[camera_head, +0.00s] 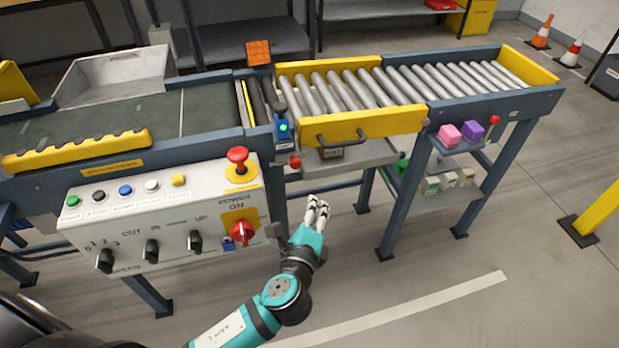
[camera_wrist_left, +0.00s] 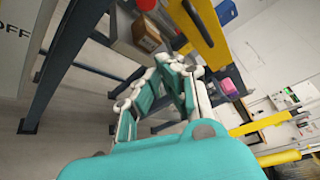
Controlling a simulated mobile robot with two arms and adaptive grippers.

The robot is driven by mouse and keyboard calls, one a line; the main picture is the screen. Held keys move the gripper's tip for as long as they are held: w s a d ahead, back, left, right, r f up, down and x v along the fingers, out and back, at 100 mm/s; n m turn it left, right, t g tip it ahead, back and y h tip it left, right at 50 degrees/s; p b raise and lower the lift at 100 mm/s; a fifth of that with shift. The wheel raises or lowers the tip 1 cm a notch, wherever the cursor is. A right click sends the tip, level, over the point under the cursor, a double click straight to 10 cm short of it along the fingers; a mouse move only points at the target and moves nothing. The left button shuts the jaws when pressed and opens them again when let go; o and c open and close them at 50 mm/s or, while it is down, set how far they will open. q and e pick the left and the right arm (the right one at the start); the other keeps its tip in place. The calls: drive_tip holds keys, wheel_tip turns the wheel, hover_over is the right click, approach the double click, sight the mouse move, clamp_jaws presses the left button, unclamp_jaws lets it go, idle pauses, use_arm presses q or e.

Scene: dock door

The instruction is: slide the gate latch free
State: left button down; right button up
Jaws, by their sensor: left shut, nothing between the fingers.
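The gate (camera_head: 385,127) is a yellow-sided roller section in the middle of the conveyor, with a dark bar handle on its front. At its left end a red knob (camera_head: 295,162) sits below a blue box with a lit green lamp (camera_head: 283,127). This knob looks like the latch, but its bolt cannot be made out. My left gripper (camera_head: 318,203) is shut and empty, in front of and below the gate, apart from knob and handle. In the left wrist view the shut fingers (camera_wrist_left: 180,66) point toward the gate's yellow side (camera_wrist_left: 206,32). My right gripper is not in view.
A control panel (camera_head: 130,262) with buttons, knobs and a red stop button stands left of my gripper. A small brown box (camera_head: 331,153) sits on a grey shelf under the gate. Pink (camera_head: 449,135) and purple (camera_head: 471,132) blocks lie to the right.

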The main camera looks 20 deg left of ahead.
sight(292, 160)
use_arm(q)
drive_tip(key=w+a, duration=0.4)
drive_tip(key=w, duration=0.4)
drive_tip(key=shift+w+a, duration=0.15)
drive_tip(key=shift+w, duration=0.1)
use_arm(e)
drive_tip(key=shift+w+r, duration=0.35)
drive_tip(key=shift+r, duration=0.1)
use_arm(q)
drive_tip(key=shift+r, duration=0.1)
